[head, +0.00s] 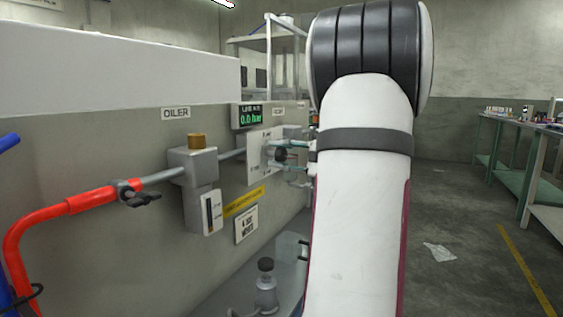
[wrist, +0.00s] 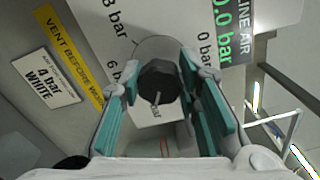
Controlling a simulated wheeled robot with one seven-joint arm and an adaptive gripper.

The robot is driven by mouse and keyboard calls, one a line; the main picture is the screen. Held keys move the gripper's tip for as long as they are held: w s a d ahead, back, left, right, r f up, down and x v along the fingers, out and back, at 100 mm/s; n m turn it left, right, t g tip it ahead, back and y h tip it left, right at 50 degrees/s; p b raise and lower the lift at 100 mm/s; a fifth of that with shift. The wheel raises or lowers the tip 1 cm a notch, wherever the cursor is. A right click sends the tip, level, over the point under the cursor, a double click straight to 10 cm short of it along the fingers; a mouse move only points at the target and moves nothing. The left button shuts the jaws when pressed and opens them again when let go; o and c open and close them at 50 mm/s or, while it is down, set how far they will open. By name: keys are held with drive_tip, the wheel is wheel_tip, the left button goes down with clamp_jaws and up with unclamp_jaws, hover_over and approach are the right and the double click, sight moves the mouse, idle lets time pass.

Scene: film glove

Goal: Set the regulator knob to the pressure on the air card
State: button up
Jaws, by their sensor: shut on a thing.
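The black regulator knob (wrist: 160,80) sits on a round grey boss on a white dial plate (head: 258,150). My gripper (wrist: 160,87) has its teal fingers on either side of the knob and is shut on it; it also shows in the head view (head: 288,156), partly behind my arm. The knob's pale pointer points down in the wrist view, toward a partly hidden "bar" label. Labels for 0, 3 and 6 bar surround it. The air card (wrist: 47,75) reads "4 bar WHITE" and hangs below the yellow strip (head: 244,202). The line air display (head: 250,116) reads 0.0 bar.
The oiler block (head: 193,165) with a brass cap stands left of the dial plate. A red hose (head: 75,205) and valve handle lie further left. A capped bottle (head: 266,285) stands below.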

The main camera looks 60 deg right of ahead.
drive_tip(key=shift+f, duration=0.1)
idle(0.3)
drive_tip(key=o, duration=1.2)
drive_tip(key=shift+s, duration=0.1)
drive_tip(key=s, duration=0.8)
drive_tip(key=s+d, duration=0.1)
drive_tip(key=s, duration=0.2)
drive_tip(key=shift+s, duration=0.4)
